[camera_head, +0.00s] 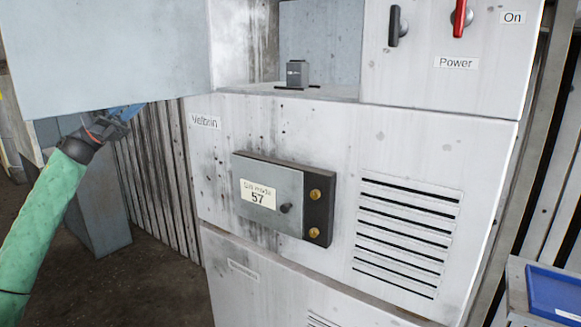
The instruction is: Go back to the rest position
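My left arm in its green sleeve comes in from the left edge. Its gripper (122,116) is just under the lower edge of a large pale grey panel (100,50), which looks like an open door of the cabinet. The fingertips are small, dark and partly hidden by the panel, so I cannot tell whether they are open, shut or touching it. My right gripper is not in view. The white cabinet (300,120) has an open upper compartment with a small dark grey block (297,74) standing on its floor.
A grey box with a label reading 57 (268,196) and two brass knobs juts from the cabinet front. Vent slots (405,232) are beside it. A black switch (397,26) and a red switch (461,18) are above. A blue tray (553,293) is at lower right.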

